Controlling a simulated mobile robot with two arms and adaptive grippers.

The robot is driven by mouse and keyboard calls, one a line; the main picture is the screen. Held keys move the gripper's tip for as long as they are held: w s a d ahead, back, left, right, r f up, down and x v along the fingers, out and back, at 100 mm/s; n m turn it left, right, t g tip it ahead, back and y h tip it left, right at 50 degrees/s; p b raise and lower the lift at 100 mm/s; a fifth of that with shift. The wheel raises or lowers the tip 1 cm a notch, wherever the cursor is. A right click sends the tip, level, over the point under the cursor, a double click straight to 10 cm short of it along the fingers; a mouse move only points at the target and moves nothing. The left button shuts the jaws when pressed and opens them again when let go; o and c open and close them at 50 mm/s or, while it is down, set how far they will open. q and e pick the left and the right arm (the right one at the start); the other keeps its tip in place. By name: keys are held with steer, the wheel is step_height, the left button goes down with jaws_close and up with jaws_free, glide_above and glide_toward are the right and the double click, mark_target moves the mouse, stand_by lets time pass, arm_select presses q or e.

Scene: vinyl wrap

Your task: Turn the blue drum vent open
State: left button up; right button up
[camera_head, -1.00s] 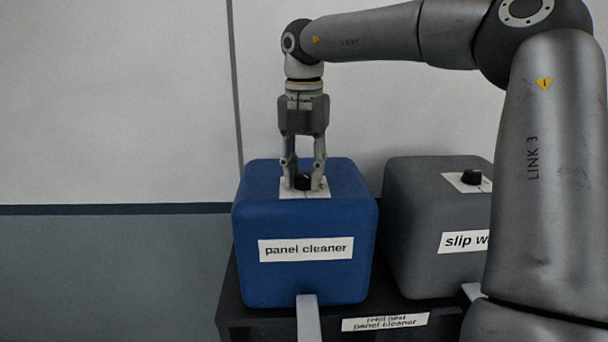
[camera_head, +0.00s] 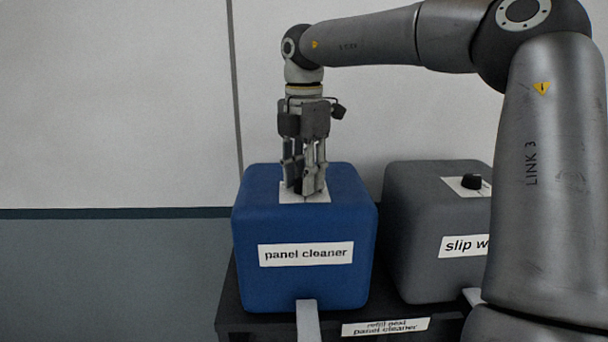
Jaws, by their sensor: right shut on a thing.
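The blue drum (camera_head: 256,218) is a rounded blue box with a "panel cleaner" label, standing on a dark stand. Its vent is a small black knob on a white plate (camera_head: 289,198) on top. My right gripper (camera_head: 305,189) points straight down and is shut on the vent knob. The fingers hide nearly all of the knob, so its angle cannot be read. My left gripper is not in view.
A grey drum (camera_head: 420,225) labelled "slip w…", partly hidden by my right arm, stands close on the right with its own black knob (camera_head: 471,181). The dark stand (camera_head: 270,322) carries a refill label (camera_head: 386,327). The wall side on the left is clear.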

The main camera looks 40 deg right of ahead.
steer(key=o, duration=1.1)
steer(key=shift+c, duration=0.2)
steer(key=shift+r, duration=0.1)
step_height(320, 180, up, 12)
steer(key=shift+f, duration=0.2)
